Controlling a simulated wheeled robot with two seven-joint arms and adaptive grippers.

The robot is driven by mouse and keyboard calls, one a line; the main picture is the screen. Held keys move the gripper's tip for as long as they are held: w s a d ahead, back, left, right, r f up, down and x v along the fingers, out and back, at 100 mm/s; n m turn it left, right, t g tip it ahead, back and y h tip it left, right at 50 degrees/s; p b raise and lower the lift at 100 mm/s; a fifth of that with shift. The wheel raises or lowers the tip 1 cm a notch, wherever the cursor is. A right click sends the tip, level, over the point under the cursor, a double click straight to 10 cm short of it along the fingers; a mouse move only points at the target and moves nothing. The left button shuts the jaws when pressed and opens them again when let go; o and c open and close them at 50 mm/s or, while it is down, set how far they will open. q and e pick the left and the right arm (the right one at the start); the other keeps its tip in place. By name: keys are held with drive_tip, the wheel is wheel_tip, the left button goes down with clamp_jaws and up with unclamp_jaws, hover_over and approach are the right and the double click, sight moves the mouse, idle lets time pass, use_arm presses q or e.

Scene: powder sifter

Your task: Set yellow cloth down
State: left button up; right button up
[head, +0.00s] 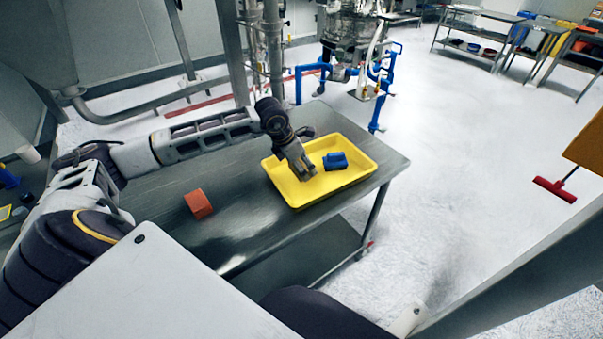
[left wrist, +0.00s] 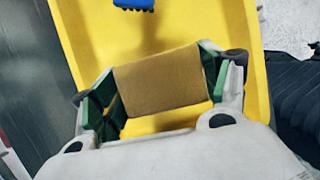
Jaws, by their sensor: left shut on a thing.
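The yellow cloth (left wrist: 160,84) shows in the left wrist view as a mustard-brown, block-like piece between the green-padded fingers. My left gripper (head: 305,174) is shut on it. The gripper points down over the left part of a yellow tray (head: 330,190), which also fills much of the left wrist view (left wrist: 205,25). In the head view I cannot make out the cloth against the gripper and tray. I cannot tell whether the cloth touches the tray floor. My right gripper is not in view.
A blue object (head: 335,161) lies in the tray, right of my gripper; it also shows in the left wrist view (left wrist: 134,4). An orange block (head: 198,203) sits on the metal table (head: 240,228). Pipes stand behind the table. The tray's front right floor is clear.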

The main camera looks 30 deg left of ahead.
use_arm(q)
drive_tip(key=shift+f, duration=0.5)
wheel_tip(320, 180, down, 2)
drive_tip(key=shift+f, duration=0.45)
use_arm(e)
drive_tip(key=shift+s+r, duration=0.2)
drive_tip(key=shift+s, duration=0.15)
use_arm(q)
drive_tip(key=shift+f, duration=0.15)
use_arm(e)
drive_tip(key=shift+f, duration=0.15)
